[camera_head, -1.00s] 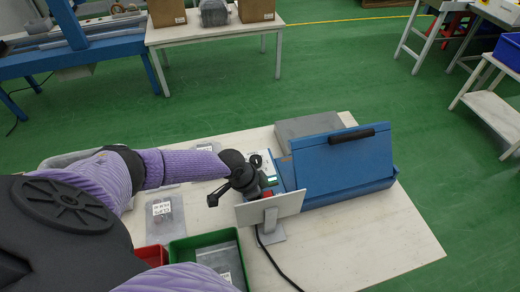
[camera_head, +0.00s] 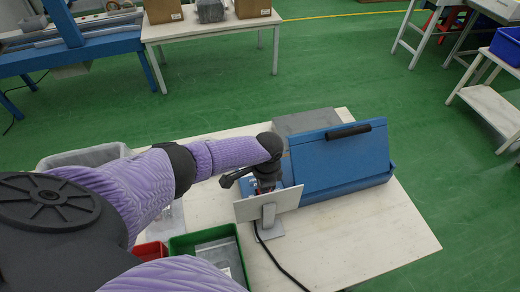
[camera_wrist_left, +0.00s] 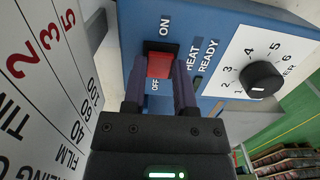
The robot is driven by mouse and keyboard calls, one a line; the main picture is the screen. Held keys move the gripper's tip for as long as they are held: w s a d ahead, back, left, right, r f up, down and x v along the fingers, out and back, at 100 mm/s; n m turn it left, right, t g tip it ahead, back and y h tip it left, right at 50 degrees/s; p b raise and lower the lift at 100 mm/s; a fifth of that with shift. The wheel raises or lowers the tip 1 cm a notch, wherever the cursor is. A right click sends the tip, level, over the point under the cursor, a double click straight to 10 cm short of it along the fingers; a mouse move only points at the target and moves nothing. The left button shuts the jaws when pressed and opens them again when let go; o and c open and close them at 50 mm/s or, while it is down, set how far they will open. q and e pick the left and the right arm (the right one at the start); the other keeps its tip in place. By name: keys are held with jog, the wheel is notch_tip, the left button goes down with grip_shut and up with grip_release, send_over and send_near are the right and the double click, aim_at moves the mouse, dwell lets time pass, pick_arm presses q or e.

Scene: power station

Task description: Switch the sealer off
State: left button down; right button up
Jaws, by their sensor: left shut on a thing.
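The sealer (camera_head: 345,165) is a blue box with a black handle on the worktable. My left gripper (camera_wrist_left: 160,85) is shut on the red switch, a finger on each side. Which way the switch is tipped I cannot tell. In the head view my left gripper (camera_head: 266,180) is at the sealer's left end, partly behind a white plate (camera_head: 268,204). My right gripper is not in view.
A black dial (camera_wrist_left: 261,80) sits right of the switch in the wrist view. A white scale board (camera_wrist_left: 45,85) stands close on the left. A green bin (camera_head: 230,230) and a red bin (camera_head: 150,254) stand at the table's front left. The table's right part is clear.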

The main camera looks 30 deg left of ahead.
pick_arm(q)
jog(key=shift+c, duration=2)
grip_release()
notch_tip(320, 180, up, 10)
jog(key=p, duration=0.4)
jog(key=shift+w+d, duration=0.25)
jog(key=shift+w, duration=0.1)
jog(key=shift+f, duration=0.1)
